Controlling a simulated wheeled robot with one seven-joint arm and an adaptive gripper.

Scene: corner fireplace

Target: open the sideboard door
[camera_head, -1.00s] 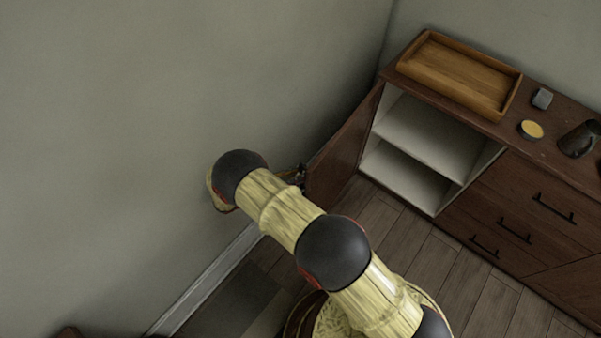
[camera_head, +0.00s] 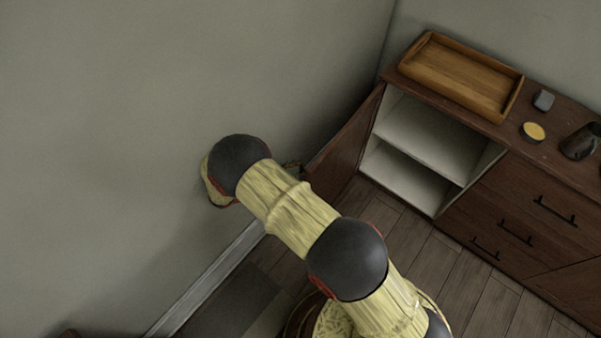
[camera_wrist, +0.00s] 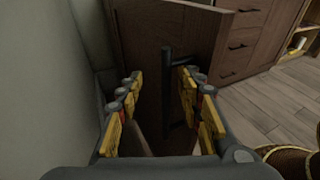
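The sideboard (camera_head: 470,205) is dark wood and stands at the right in the head view. Its left door (camera_head: 345,145) is swung wide open, out toward the wall, and bares two pale shelves (camera_head: 425,125). In the wrist view the door (camera_wrist: 145,40) stands ahead of my gripper (camera_wrist: 160,105), with its black bar handle (camera_wrist: 167,90) upright between the two fingers. The fingers are spread apart, with room on both sides of the handle. In the head view my arm hides most of the gripper.
A wooden tray (camera_head: 460,75), a grey block (camera_head: 543,100), a yellow-topped tin (camera_head: 532,131) and a dark jug (camera_head: 580,141) stand on the sideboard. The wall (camera_head: 180,90) is close on the left of my arm. The plank floor before the drawers is clear.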

